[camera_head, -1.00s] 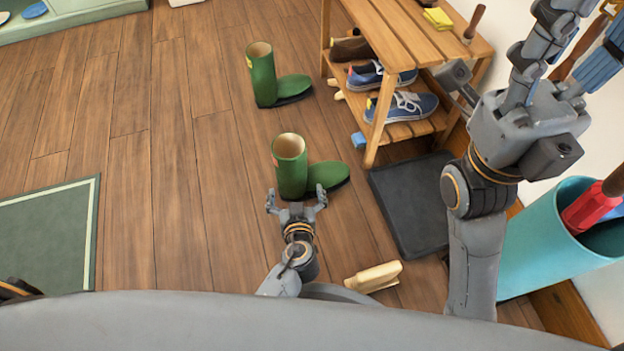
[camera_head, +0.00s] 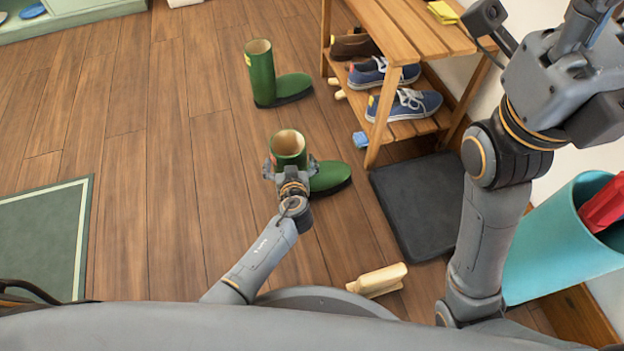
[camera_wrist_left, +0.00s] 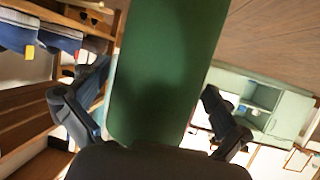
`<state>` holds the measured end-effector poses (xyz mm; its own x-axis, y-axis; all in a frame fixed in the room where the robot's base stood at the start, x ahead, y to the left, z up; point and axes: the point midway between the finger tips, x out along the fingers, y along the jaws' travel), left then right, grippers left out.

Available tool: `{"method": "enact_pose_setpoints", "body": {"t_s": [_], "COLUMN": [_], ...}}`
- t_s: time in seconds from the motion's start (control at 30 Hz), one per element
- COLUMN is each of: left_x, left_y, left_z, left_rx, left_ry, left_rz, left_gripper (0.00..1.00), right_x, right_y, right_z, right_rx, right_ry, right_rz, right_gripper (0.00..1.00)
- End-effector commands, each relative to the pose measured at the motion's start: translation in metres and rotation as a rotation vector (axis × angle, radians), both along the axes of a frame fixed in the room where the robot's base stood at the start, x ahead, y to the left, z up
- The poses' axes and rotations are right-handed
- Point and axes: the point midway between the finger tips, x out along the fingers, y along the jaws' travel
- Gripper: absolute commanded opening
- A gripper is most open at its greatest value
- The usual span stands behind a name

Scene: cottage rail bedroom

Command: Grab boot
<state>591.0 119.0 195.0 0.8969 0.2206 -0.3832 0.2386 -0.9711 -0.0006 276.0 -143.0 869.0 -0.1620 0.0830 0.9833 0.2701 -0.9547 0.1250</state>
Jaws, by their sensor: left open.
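Two green rubber boots stand upright on the wooden floor in the head view. The nearer boot (camera_head: 289,146) has its toe pointing right; the farther boot (camera_head: 262,72) stands behind it. My left gripper (camera_head: 289,166) is open, with its fingers on either side of the nearer boot's shaft. In the left wrist view the green shaft (camera_wrist_left: 165,65) fills the middle between the two open fingers (camera_wrist_left: 155,110), with a gap visible at the right. Part of the lower shaft is hidden by the gripper. My right arm is raised at the right; its fingers are out of frame.
A wooden shoe rack (camera_head: 401,43) with blue sneakers (camera_head: 408,104) stands at the upper right. A black mat (camera_head: 424,200) lies in front of it. A teal bin (camera_head: 555,245) is at the right, and a pale wooden object (camera_head: 377,279) lies on the floor. The floor at left is open.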

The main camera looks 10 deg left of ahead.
Motion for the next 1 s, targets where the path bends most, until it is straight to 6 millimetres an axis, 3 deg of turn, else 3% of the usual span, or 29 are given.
{"method": "enact_pose_setpoints", "body": {"t_s": [0.33,0.67,1.0], "left_x": [0.0079,0.0075,0.0086], "left_y": [0.0019,0.0016,0.0008], "left_z": [-0.0031,-0.0034,0.0011], "left_rx": [0.000,-0.001,-0.004], "left_ry": [0.000,0.001,-0.004], "left_rz": [0.000,-0.001,-0.001], "left_gripper": [0.98,0.31,0.27], "right_x": [-0.0026,-0.0028,-0.0031], "right_y": [0.0003,0.0005,0.0003], "right_z": [0.0017,0.0014,0.0033], "right_rx": [-0.001,-0.002,0.000], "right_ry": [-0.012,-0.012,-0.014], "right_rz": [0.000,0.000,0.000], "right_gripper": [0.50,0.50,0.50]}}
